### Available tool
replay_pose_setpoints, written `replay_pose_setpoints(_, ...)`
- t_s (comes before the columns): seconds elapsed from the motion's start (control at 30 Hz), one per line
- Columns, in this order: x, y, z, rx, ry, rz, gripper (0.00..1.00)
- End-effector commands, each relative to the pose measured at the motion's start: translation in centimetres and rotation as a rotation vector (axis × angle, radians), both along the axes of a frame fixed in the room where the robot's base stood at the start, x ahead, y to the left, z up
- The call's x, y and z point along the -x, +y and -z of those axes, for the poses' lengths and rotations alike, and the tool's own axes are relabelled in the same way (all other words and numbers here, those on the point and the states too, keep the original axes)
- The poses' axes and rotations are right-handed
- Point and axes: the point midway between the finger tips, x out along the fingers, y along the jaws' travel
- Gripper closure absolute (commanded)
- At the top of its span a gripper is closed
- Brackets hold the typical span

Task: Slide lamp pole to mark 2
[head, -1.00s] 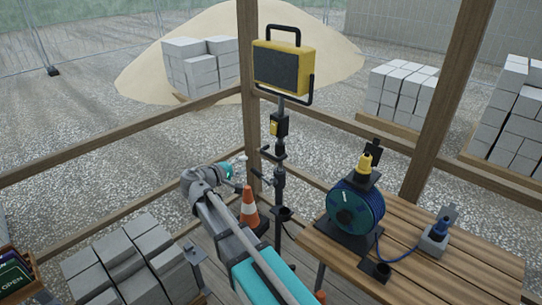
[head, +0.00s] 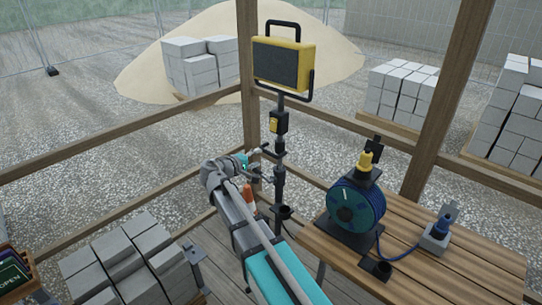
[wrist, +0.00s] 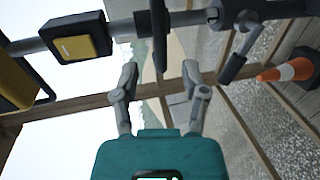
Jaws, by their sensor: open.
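The lamp pole (head: 280,190) stands upright by the wooden corner post, with the yellow work lamp (head: 284,65) on top and a yellow-and-black switch box (head: 278,122) below it. In the wrist view the pole (wrist: 185,20) runs sideways across the top, the switch box (wrist: 78,42) at left. A dark flat part (wrist: 158,38) sticks out from the pole between my fingertips. A lever clamp (wrist: 238,50) is right of it. My gripper (wrist: 160,72) is open, its fingers short of the pole; in the head view it (head: 258,165) is just left of the pole. No numbered marks are readable.
A wooden bench (head: 450,265) at right carries a blue cable reel (head: 356,206) and a blue socket (head: 435,238). Grey blocks (head: 125,250) are stacked at lower left. An orange-and-white cone (wrist: 287,71) stands near the pole. Wooden rails run behind it.

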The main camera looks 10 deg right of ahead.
Motion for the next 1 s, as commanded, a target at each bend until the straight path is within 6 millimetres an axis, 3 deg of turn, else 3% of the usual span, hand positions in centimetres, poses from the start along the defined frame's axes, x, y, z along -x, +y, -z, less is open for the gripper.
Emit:
replay_pose_setpoints(0.43,-3.5,-4.7,1.4,-0.001,0.001,0.002,0.43)
replay_pose_setpoints(0.93,-4.0,-5.5,1.5,0.000,0.000,0.000,0.43)
replay_pose_setpoints(1.0,-4.0,-5.5,1.5,0.000,0.000,0.000,0.53)
